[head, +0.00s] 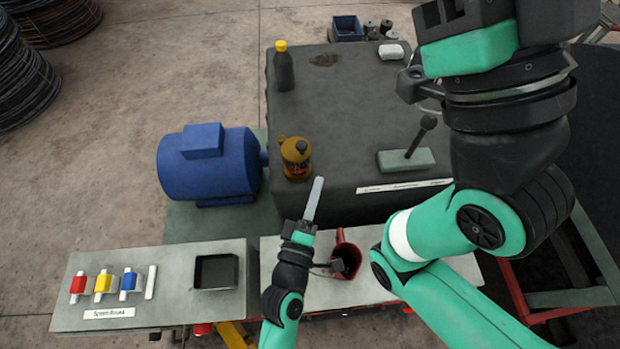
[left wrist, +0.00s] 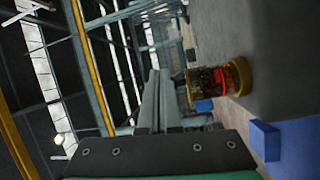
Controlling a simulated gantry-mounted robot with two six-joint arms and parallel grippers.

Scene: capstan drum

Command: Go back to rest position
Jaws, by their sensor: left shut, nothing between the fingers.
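My left gripper (head: 317,186) is shut and empty, its pale fingers together and raised near the front of the dark bench. In the left wrist view its closed fingers (left wrist: 158,85) point toward the open hall. My left arm comes up from the bottom edge, beside a red jug-like container (head: 343,262). My right arm fills much of the right side, bent upward; I cannot make out its gripper fingers.
A dark bench top (head: 345,110) holds an amber bottle (head: 296,160), a dark yellow-capped bottle (head: 284,70) and a lever on a green block (head: 406,160). A blue motor (head: 208,165) stands left. A front shelf has coloured switches (head: 103,285) and a black tray (head: 215,271).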

